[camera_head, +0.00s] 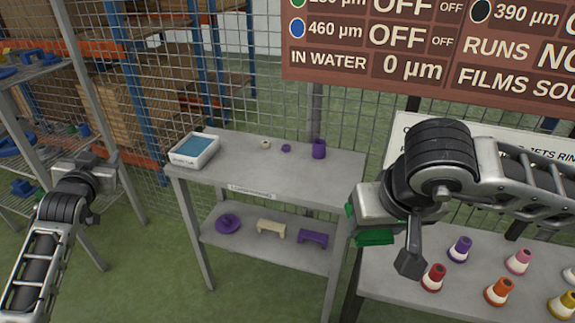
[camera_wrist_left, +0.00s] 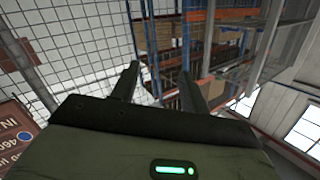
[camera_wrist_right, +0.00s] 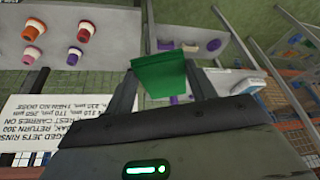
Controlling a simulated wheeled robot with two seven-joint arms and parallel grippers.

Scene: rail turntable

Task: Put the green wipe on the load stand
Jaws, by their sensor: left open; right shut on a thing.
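The green wipe (camera_wrist_right: 158,75) is a flat green block held between the fingers of my right gripper (camera_wrist_right: 160,88). In the head view the wipe (camera_head: 375,237) hangs below the right wrist, in the air in front of the right end of a grey two-level stand (camera_head: 240,170). A small label on that stand's front edge is too small to read, so I cannot tell whether it is the load stand. My left gripper (camera_wrist_left: 160,82) is open and empty, and in the head view its wrist (camera_head: 88,178) is at the left, short of the stand.
On the stand's top are a blue-topped white tray (camera_head: 193,150), a small cream ring (camera_head: 265,144) and a purple cup (camera_head: 319,149). Its lower shelf holds purple and cream pieces. A table (camera_head: 400,283) with several coloured cones is at the right. A shelf rack stands far left.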

